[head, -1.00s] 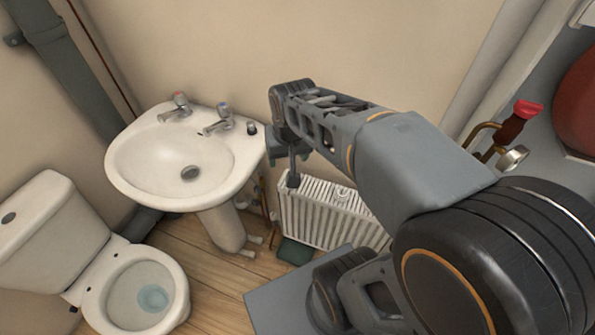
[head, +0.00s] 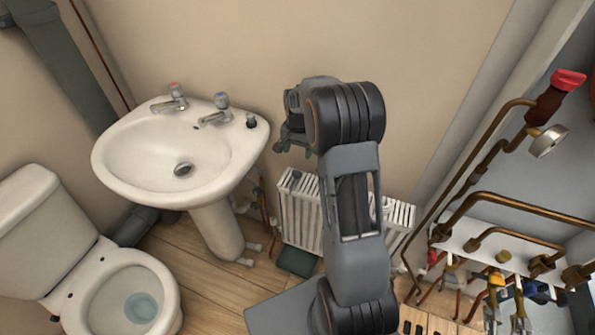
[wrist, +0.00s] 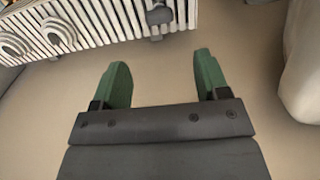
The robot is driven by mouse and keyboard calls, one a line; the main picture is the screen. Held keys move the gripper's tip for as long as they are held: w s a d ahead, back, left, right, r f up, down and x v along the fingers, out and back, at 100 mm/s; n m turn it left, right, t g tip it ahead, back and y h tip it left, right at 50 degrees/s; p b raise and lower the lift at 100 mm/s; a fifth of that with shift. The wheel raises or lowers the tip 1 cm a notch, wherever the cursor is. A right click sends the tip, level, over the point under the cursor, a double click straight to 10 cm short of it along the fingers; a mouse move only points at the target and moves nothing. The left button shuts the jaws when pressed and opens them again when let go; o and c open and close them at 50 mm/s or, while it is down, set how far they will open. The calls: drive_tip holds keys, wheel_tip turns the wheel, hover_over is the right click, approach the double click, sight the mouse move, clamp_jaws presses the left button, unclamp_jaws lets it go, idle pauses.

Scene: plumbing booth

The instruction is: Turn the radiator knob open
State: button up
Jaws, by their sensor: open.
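The white ribbed radiator (head: 300,215) stands low against the wall, right of the basin, and is partly hidden behind my arm. A small dark grey knob (head: 297,174) shows at its top left end. In the wrist view the radiator (wrist: 110,20) crosses the top, and a grey knob-like part (wrist: 158,16) sits on it, ahead of my fingers. My gripper (wrist: 157,72) is open and empty, its two green fingers apart. In the head view my gripper (head: 284,142) is above the radiator's left end, not touching it.
The white basin (head: 225,160) stands left of my gripper, with the toilet (head: 45,240) farther left. Copper pipes (head: 480,205), valves and a red-handled part (head: 550,95) fill the right side. Pale round parts (wrist: 57,32) sit on the radiator. Bare wall lies behind my arm.

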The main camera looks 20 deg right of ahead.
sight(297, 174)
wheel_tip(297, 174, down, 10)
drive_tip(key=shift+r+b, duration=0.2)
drive_tip(key=shift+b, duration=0.3)
drive_tip(key=c, duration=0.9)
